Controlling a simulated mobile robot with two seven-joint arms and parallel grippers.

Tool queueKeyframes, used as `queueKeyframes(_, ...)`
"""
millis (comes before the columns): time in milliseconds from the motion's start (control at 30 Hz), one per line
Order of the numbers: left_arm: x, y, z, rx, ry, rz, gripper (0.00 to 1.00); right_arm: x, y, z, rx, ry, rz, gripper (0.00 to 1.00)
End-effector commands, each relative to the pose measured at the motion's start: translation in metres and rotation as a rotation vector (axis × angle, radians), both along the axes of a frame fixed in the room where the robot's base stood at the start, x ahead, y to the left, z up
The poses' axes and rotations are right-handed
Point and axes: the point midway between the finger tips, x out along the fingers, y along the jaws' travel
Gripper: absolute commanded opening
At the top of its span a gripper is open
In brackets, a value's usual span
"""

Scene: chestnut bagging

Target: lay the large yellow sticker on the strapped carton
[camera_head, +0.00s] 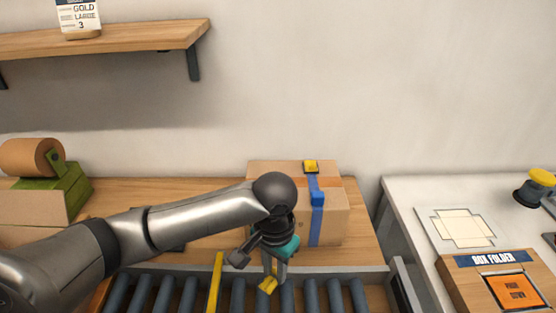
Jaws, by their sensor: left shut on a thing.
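The strapped carton (274,188) is a brown box standing on the wooden bench, with a blue strap (317,224) running over its top and down its front. A small yellow square piece with a dark edge (311,167) lies on its top at the strap. My left gripper (268,280) is in front of the carton's lower left front, pointing down over the rollers. It is shut on a small yellow piece (266,287), seemingly the yellow sticker; its full outline is partly hidden. My left wrist hides part of the carton. My right gripper is not in view.
A roller conveyor (325,294) with a yellow bar (214,284) runs along the front. A tape dispenser (45,185) stands left. A shelf (110,40) holds a card reading GOLD, LARGE, 3 (79,18). A box folder (495,280) is on the white right table.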

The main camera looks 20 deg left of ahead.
Motion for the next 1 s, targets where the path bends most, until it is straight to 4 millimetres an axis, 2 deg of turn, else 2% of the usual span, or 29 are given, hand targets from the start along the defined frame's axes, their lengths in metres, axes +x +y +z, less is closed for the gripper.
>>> queueKeyframes(33, 0.011, 0.004, 0.004, 0.004, 0.001, -0.044, 0.0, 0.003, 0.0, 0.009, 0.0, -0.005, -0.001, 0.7)
queueKeyframes(267, 0.057, 0.02, 0.023, 0.01, 0.013, -0.277, 0.0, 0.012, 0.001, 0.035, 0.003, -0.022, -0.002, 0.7)
queueKeyframes(600, 0.118, 0.045, 0.068, 0.0, 0.012, -0.593, 0.0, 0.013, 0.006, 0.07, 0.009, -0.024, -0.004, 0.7)
queueKeyframes(800, 0.147, 0.06, 0.096, -0.004, 0.004, -0.762, 0.0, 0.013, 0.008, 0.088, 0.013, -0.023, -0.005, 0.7)
queueKeyframes(1000, 0.165, 0.07, 0.115, -0.008, -0.006, -0.877, 0.0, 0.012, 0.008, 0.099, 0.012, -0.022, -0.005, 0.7)
